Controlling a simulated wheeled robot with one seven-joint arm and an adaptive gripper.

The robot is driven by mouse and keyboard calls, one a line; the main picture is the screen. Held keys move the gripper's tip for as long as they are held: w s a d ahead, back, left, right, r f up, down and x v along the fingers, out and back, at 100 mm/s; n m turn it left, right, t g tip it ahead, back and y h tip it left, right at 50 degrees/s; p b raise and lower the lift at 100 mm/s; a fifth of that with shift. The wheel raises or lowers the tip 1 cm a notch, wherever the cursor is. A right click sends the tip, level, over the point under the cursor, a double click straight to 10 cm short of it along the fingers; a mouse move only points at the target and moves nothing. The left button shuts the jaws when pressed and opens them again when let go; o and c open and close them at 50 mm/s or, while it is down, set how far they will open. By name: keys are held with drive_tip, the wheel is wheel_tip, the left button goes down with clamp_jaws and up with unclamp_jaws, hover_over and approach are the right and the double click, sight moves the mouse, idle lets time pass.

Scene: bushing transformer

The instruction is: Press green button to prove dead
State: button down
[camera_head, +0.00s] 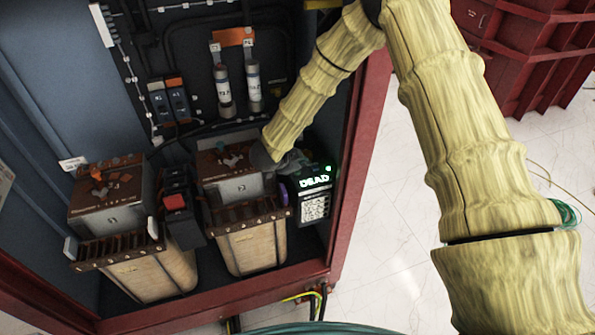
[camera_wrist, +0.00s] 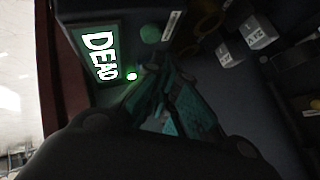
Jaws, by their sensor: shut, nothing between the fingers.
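The dark unit with a lit screen reading "DEAD" (camera_head: 313,182) stands inside the cabinet at the right. The lit screen also shows in the wrist view (camera_wrist: 100,56), turned sideways. A small bright green light (camera_wrist: 132,76) glows beside the word, and a dim green round spot (camera_wrist: 150,34), perhaps a button, lies farther up. My gripper (camera_wrist: 153,73) is shut and empty, its fingertips just right of the green light. I cannot tell whether they touch the unit. In the head view my gripper (camera_head: 290,161) is dark and partly hidden by my arm, just left of the screen.
Two grey-topped transformer boxes (camera_head: 240,188) (camera_head: 112,222) stand to the left, with a red-switched block (camera_head: 174,202) between them. Fuses (camera_head: 223,90) hang on the back panel. The red cabinet frame (camera_head: 352,165) borders the right side. Pale floor (camera_head: 390,275) lies outside.

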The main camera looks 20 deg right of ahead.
sight(300, 174)
wheel_tip(300, 174, up, 5)
drive_tip(key=p, duration=0.3)
drive_tip(key=shift+f, duration=0.1)
idle(0.8)
